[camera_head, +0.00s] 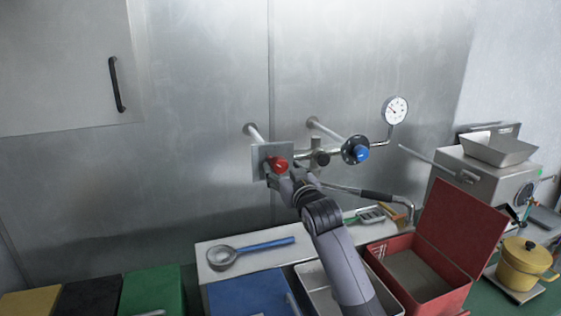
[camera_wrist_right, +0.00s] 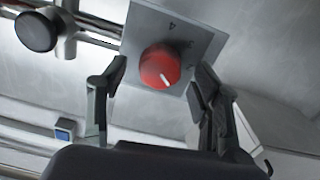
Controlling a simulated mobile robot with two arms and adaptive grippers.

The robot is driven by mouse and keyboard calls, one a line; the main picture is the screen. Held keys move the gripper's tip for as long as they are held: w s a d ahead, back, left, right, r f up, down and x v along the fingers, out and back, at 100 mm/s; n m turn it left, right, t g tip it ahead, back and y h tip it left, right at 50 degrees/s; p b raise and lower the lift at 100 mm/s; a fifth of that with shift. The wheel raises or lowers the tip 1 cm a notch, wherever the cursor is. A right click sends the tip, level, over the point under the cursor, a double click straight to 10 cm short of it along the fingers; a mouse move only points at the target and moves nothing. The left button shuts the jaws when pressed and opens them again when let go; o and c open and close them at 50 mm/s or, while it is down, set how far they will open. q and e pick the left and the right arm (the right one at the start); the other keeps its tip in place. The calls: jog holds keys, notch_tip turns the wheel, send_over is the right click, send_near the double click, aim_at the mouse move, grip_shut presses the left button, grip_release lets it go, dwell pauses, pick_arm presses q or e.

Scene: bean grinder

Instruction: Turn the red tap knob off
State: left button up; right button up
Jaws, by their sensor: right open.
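The red tap knob (camera_head: 277,164) is on a grey square plate (camera_head: 258,158) on the pipework at the metal wall. In the right wrist view the red knob (camera_wrist_right: 160,67) has a white pointer line aimed to the lower right, and the plate (camera_wrist_right: 148,22) carries numbers, of which a 4 is readable. My right gripper (camera_head: 285,181) is just in front of the knob. In the right wrist view its fingers (camera_wrist_right: 158,85) are open, one on each side of the knob, with gaps visible. My left gripper is not in view.
A blue knob (camera_head: 361,153) and a pressure gauge (camera_head: 396,110) sit right of the plate. Below are a strainer with a blue handle (camera_head: 265,245), an open red box (camera_head: 410,280) and a grey tray (camera_head: 318,285). A yellow pot (camera_head: 524,262) stands far right.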

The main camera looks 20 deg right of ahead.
jog(key=shift+w+a, duration=0.1)
jog(key=shift+w, duration=1.25)
jog(key=shift+c, duration=0.5)
jog(key=c, duration=1.1)
